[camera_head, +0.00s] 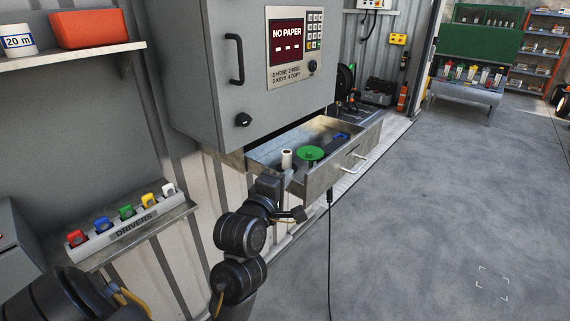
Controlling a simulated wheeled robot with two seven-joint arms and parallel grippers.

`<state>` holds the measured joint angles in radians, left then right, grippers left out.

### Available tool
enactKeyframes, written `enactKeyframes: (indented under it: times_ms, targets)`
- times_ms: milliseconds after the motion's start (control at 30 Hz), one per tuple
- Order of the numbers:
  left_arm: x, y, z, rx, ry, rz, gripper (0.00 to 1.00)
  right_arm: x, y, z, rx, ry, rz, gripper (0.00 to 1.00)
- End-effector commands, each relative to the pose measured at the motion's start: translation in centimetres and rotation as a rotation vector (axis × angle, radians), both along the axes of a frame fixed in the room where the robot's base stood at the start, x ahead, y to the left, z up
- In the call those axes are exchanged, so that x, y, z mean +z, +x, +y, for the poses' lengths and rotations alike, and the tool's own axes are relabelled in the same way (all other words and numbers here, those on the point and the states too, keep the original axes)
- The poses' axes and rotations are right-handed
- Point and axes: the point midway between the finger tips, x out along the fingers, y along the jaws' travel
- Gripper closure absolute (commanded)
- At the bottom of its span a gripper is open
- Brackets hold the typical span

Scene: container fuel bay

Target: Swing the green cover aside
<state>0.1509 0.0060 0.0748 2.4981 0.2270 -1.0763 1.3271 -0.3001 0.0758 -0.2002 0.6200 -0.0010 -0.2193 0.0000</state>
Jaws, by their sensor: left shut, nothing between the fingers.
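The green cover (310,153) is a flat round disc that lies level in the pulled-out metal drawer (352,148), near its front left corner. What lies under it is hidden. My left gripper (270,186) is shut and empty, at the near left end of the drawer, lower in the picture than the cover and apart from it. Its fingertips do not show clearly. My right gripper is out of view.
A white roll (286,158) stands left of the cover, and a blue item (341,135) lies farther back in the drawer. The grey cabinet (240,75) overhangs the drawer. A drivers rack (130,223) sits on a shelf at left. The floor at right is clear.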

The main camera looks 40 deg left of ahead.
Motion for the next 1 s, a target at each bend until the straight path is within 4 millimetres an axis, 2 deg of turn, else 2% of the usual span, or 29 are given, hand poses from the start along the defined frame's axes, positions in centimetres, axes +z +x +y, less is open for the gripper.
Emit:
enactKeyframes:
  times_ms: [33, 200, 533, 633, 767, 867, 1000]
  targets:
    - [0.6, -0.2, -0.2, -0.001, 0.000, 0.006, 1.00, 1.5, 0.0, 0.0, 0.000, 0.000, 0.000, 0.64]
    - [0.3, -0.9, -0.6, -0.001, -0.001, 0.004, 1.00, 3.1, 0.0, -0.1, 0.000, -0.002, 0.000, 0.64]
    - [0.0, -1.3, -0.8, -0.002, 0.000, -0.001, 1.00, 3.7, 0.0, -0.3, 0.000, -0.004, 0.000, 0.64]
    - [0.4, -1.1, -0.8, -0.010, 0.072, -0.006, 1.00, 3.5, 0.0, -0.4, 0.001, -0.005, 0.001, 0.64]
    - [2.0, -0.4, -0.8, -0.037, 0.393, -0.029, 1.00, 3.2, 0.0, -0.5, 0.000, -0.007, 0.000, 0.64]
    - [3.6, 0.3, -1.2, -0.053, 0.804, -0.058, 1.00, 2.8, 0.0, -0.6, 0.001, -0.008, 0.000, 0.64]
    - [5.4, 0.9, -1.8, -0.032, 1.450, -0.109, 1.00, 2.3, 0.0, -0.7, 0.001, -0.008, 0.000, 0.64]
